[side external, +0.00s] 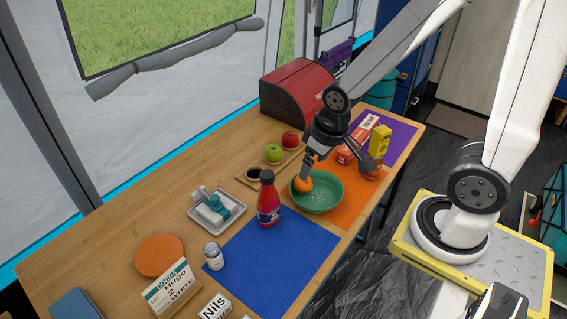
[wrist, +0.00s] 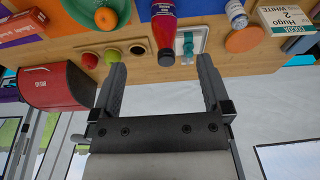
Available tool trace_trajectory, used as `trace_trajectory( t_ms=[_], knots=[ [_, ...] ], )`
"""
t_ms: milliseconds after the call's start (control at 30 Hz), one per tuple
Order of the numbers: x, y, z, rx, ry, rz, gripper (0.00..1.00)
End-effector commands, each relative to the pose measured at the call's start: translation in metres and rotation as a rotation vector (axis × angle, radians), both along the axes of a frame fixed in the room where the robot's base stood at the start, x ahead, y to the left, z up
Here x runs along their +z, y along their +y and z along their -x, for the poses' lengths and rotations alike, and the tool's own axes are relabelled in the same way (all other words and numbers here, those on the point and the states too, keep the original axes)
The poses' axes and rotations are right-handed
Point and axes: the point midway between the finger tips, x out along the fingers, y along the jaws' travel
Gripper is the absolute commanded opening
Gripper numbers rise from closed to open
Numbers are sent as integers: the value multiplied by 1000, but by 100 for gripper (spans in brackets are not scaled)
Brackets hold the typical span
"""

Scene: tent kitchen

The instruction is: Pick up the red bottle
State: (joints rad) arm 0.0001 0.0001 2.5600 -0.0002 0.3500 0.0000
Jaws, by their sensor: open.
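The red bottle (side external: 268,206) with a dark cap stands upright on the wooden table, at the top edge of the blue mat. In the wrist view the red bottle (wrist: 164,32) shows at the top, beyond the fingertips and roughly between them, with its cap toward me. My gripper (side external: 337,168) is open and empty, held above the table to the right of the bottle and apart from it. In the side view its fingers overlap the green bowl's area. In the wrist view both fingers of my gripper (wrist: 160,66) are spread with nothing between them.
The green bowl (side external: 328,204) holding an orange (side external: 303,184) stands right of the bottle. A white tray (side external: 230,219) with a dispenser lies left of it. A small white jar (side external: 214,256), apples, boxes and a red bread bin (side external: 298,88) stand around. The blue mat (side external: 275,262) is mostly clear.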

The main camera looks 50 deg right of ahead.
Motion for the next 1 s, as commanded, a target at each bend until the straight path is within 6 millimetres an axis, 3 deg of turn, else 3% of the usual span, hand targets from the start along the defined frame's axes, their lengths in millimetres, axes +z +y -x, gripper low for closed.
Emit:
trace_trajectory(
  t_ms=[267,467,1000],
  knots=[
    [0,-1,-1,2,-3,1,98],
    [-6,-10,-12,21,-41,27,98],
    [-55,-53,-86,274,-372,97,98]
  ],
)
